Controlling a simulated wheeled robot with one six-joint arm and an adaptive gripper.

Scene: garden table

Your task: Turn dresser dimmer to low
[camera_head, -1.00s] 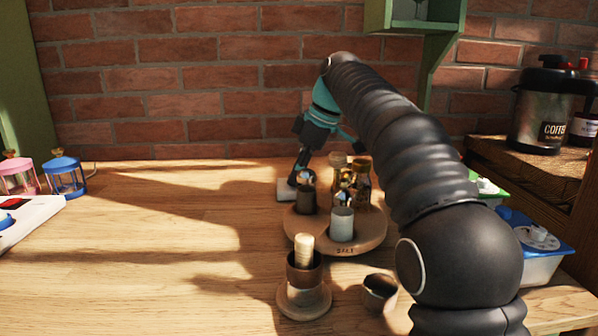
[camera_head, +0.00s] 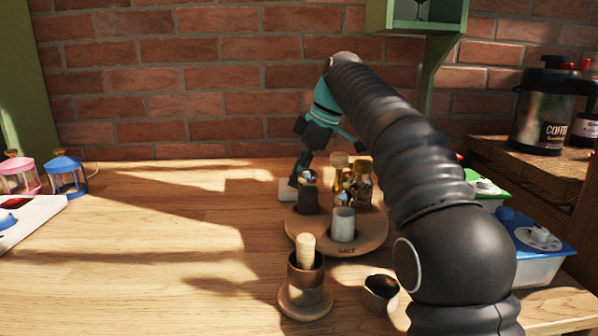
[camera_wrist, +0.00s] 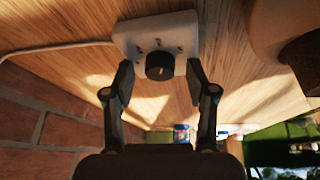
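The dimmer is a small white box (camera_wrist: 157,36) with a round black knob (camera_wrist: 160,66) and several small marks around the knob. In the head view, part of the white box (camera_head: 286,191) shows at the back of the table, left of the round wooden tray. My gripper (camera_wrist: 159,72) is open, one finger on each side of the knob and apart from it in the wrist view. In the head view my gripper (camera_head: 302,172) points down over the box and hides most of it, including the knob.
A round wooden tray (camera_head: 372,236) with jars and cups stands close to the right of the gripper. A wooden-lidded cup (camera_head: 306,268) and small dark cup (camera_head: 381,290) stand nearer. A pale cable (camera_wrist: 60,47) leaves the box. The table's left middle is clear.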

